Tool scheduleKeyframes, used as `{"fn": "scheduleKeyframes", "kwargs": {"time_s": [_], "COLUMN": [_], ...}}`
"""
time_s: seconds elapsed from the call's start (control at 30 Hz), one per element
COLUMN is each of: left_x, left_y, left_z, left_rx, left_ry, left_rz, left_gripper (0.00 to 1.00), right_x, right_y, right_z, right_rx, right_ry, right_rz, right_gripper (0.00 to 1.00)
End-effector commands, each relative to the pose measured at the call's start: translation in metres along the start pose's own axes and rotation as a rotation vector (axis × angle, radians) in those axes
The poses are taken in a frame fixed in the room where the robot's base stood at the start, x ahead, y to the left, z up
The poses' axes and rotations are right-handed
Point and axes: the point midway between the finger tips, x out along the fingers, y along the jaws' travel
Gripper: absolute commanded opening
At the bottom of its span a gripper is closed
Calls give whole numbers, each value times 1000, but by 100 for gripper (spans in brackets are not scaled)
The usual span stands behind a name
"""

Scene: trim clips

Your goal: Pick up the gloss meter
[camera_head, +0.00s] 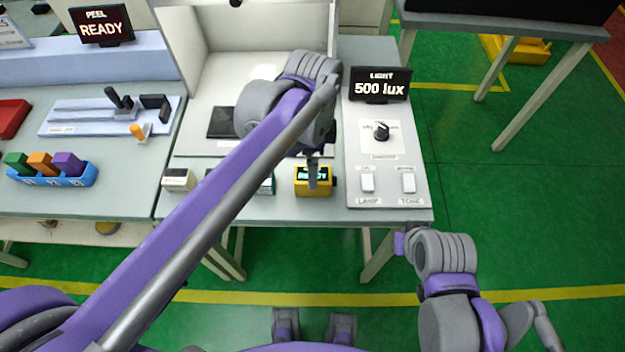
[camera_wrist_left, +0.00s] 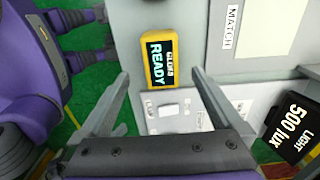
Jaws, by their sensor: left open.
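The gloss meter (camera_head: 313,189) is a small yellow box with a dark screen lit in teal letters. It sits at the front edge of the grey bench. It also shows in the left wrist view (camera_wrist_left: 160,60), where its screen reads READY. My left gripper (camera_head: 313,176) is above the meter in the head view and hides part of it. In the left wrist view the fingers (camera_wrist_left: 160,76) are apart, with nothing held, and the meter lies beyond the gap between them. My right gripper (camera_head: 402,241) is low at the bench's front right corner; its fingers are unclear.
Right of the meter stands a light panel (camera_head: 383,151) with a knob, two switches and a 500 lux display (camera_head: 380,87). Small boxes, including a cream one (camera_head: 178,180), line the front edge to the left. My left arm hides some of them.

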Motion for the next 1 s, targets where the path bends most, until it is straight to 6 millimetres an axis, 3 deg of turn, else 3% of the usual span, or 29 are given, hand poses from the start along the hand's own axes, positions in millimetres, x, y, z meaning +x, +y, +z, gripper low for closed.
{"fn": "scheduleKeyframes", "kwargs": {"time_s": [0.1,0.33,0.6,0.9,1.0], "left_x": [19,37,75,81,81], "left_y": [0,-1,-2,-2,-2], "left_z": [0,0,1,1,1], "left_rx": [-2,-3,-4,-4,-4], "left_ry": [1,1,1,1,1], "left_rz": [-1,-2,-2,-2,-2], "left_gripper": [100,100,100,100,84], "right_x": [2,2,3,4,4], "right_y": [0,0,0,0,0], "right_z": [2,2,3,3,3], "right_rx": [0,0,0,0,0], "right_ry": [-1,-1,-2,-2,-2], "right_rz": [0,0,0,0,0], "right_gripper": [0,0,0,0,0]}}
